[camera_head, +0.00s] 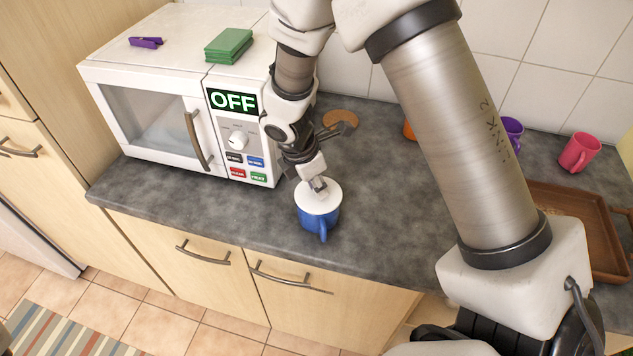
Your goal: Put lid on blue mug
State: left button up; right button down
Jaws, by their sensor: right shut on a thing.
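The blue mug (325,223) stands upright on the grey counter, in front of the microwave's right corner, with its handle towards the front edge. The white round lid (318,197) is level at the mug's top and covers its opening. Whether it rests on the rim or hovers just above it, I cannot tell. My right gripper (318,186) points down over the mug and is shut on the lid at its middle. My left gripper is not in view.
A white microwave (155,70) reading OFF stands left of the mug, with green sponges (229,45) and a purple clip (146,43) on top. A brown tray (560,200), a pink mug (579,152) and a purple mug (513,131) are at the right. The counter's front edge is close to the blue mug.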

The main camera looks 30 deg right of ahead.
jog(key=shift+c, duration=2.2)
grip_release()
notch_tip(320, 180, up, 7)
jog(key=p, duration=0.7)
jog(key=shift+r, duration=0.1)
jog(key=shift+c, duration=0.3)
grip_shut()
